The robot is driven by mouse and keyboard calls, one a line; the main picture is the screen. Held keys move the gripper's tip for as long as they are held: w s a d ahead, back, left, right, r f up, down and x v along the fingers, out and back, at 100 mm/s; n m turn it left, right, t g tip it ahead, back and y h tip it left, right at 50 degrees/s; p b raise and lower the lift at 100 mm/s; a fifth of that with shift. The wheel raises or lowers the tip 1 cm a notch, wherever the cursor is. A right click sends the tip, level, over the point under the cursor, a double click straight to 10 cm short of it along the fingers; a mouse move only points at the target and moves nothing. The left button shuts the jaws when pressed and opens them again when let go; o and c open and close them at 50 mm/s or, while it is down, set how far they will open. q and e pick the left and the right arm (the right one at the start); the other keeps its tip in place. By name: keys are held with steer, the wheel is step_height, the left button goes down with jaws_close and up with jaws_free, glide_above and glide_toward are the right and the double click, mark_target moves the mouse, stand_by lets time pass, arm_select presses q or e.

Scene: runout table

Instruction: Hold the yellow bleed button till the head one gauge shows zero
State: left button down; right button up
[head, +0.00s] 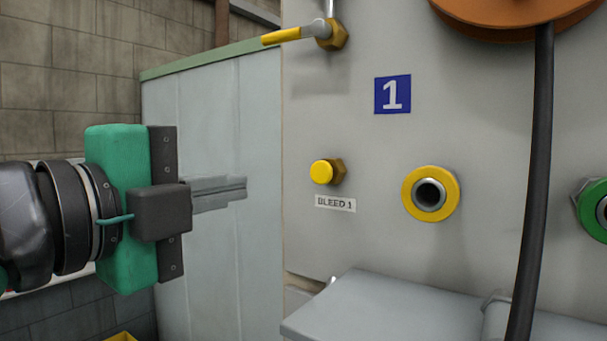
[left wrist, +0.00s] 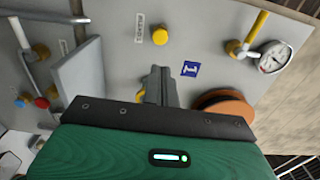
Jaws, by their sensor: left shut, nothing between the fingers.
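The yellow bleed button (head: 321,172) sticks out of the light grey panel above a "BLEED 1" label (head: 335,204). It also shows in the left wrist view (left wrist: 159,36). My left gripper (head: 245,187) is shut and empty, pointing at the panel. Its fingertips are left of the button in the head view, apart from it. In the left wrist view the fingers (left wrist: 158,82) show below the button. A round white gauge (left wrist: 273,56) sits beside the yellow-handled valve; its reading is too small to tell. The blue "1" sign (head: 392,94) is above the button. My right gripper is not in view.
A yellow-handled valve (head: 300,35) juts out above the button. A yellow-ringed port (head: 431,194) sits to its right, and a dark hose (head: 535,180) hangs from an orange disc (head: 515,12). A grey box (head: 370,305) projects below. The space directly before the button looks clear.

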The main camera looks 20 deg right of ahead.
mark_target(319, 173)
arm_select(q)
steer(key=p+x, duration=0.6)
steer(key=x, duration=0.7)
steer(key=shift+w+r, duration=0.1)
steer(key=shift+w+d, duration=0.25)
steer(key=shift+d, duration=0.15)
steer(key=shift+w+d, duration=0.5)
steer(key=shift+s+a, duration=0.1)
steer(key=shift+a, duration=0.05)
stand_by(5.6)
